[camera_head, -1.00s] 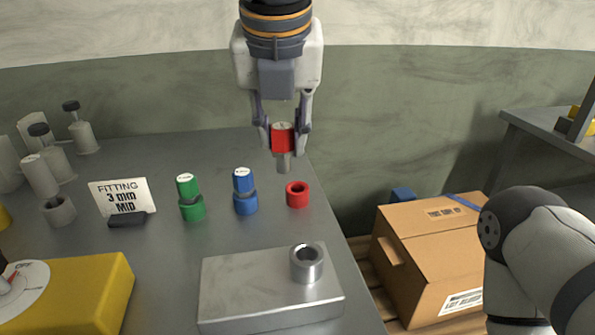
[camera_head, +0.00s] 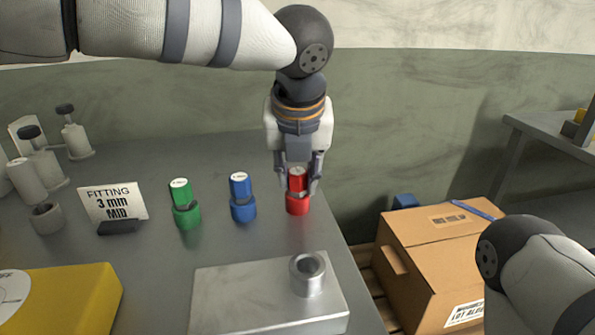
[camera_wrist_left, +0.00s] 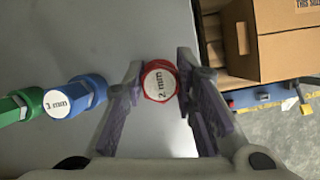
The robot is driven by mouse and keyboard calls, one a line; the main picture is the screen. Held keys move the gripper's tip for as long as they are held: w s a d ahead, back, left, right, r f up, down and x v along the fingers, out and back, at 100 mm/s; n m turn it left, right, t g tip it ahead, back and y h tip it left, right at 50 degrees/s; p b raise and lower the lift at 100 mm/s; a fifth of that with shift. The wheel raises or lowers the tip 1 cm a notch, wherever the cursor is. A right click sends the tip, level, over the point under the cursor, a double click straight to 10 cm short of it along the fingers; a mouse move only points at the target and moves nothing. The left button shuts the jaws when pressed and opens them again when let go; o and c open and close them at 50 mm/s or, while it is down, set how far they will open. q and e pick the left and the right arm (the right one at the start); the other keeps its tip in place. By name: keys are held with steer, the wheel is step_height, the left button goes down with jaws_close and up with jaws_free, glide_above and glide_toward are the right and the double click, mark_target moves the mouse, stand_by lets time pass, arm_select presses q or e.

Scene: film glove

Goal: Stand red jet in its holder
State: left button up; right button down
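The red jet (camera_head: 298,179), with a white top reading 2 mm in the left wrist view (camera_wrist_left: 160,81), stands upright in its red ring holder (camera_head: 298,206) near the table's right edge. Its lower end is hidden inside the holder. My left gripper (camera_head: 298,186) points down over it, with one finger on each side of the jet. The fingers look spread, with a narrow gap beside the jet in the head view. My right gripper is out of view; only part of my right arm shows at the lower right.
Blue (camera_head: 241,196) and green (camera_head: 182,204) jets stand in holders to the left. A metal block (camera_head: 240,300) with a socket (camera_head: 308,272) lies in front. A fitting card (camera_head: 112,204), grey pieces and a yellow box (camera_head: 70,300) are further left. A cardboard box (camera_head: 440,250) stands beyond the right edge.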

arm_select(q)
steer(key=o, duration=0.4)
steer(key=shift+r, duration=0.2)
steer(key=p+v, duration=0.1)
steer(key=v, duration=1.1)
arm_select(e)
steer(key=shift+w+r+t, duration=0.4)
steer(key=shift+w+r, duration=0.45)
